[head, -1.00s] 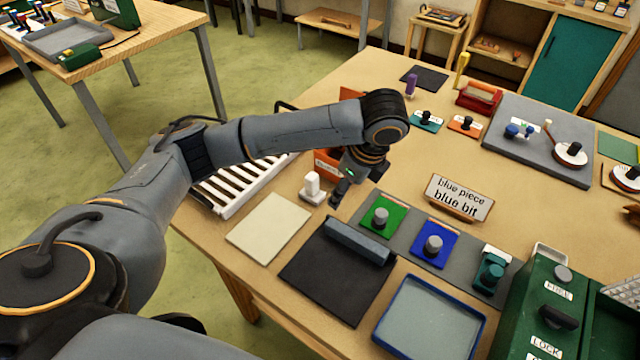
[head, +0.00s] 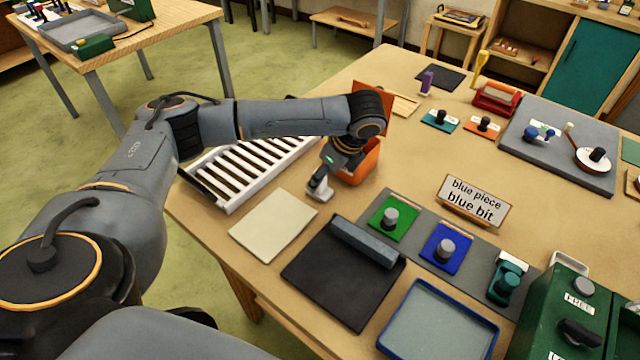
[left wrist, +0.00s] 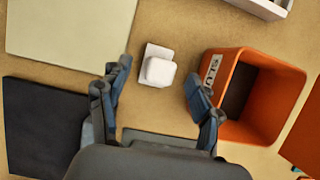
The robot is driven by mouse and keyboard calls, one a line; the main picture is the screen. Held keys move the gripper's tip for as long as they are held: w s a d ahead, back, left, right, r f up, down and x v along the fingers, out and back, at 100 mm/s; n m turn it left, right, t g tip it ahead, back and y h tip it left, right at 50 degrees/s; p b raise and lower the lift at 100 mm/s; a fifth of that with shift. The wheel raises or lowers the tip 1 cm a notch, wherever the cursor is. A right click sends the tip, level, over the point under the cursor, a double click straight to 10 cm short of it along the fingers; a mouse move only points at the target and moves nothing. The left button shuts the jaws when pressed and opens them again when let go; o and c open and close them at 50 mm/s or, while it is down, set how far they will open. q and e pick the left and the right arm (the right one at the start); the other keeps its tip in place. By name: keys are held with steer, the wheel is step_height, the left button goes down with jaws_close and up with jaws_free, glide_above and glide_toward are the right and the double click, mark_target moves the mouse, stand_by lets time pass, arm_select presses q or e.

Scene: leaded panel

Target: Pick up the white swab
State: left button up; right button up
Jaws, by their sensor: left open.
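The white swab is a small white block on a pale flat base. In the left wrist view the swab (left wrist: 159,71) lies just beyond the fingertips, roughly centred between them. In the head view the swab (head: 320,195) stands on the table, its upper part largely hidden by my gripper. My left gripper (head: 321,180) points down over it. It also shows in the left wrist view (left wrist: 157,78), with its fingers spread and nothing held. My right gripper is in neither view.
An orange bin (head: 372,160) stands close beside the swab; in the left wrist view the bin (left wrist: 283,104) is just right of the fingers. A cream pad (head: 273,225), a black mat (head: 335,280) and a white slatted rack (head: 228,200) lie around it.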

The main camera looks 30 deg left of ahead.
arm_select(q)
steer(key=p+x, duration=0.1)
steer(key=x, duration=0.2)
steer(key=shift+s+a+f, duration=0.15)
steer(key=shift+a+f, duration=0.1)
steer(key=shift+a, duration=0.1)
steer(key=shift+a+f, duration=0.15)
steer(key=shift+f, duration=0.3)
steer(key=c, duration=1.2)
steer(key=shift+c, duration=0.2)
steer(key=shift+r, duration=0.1)
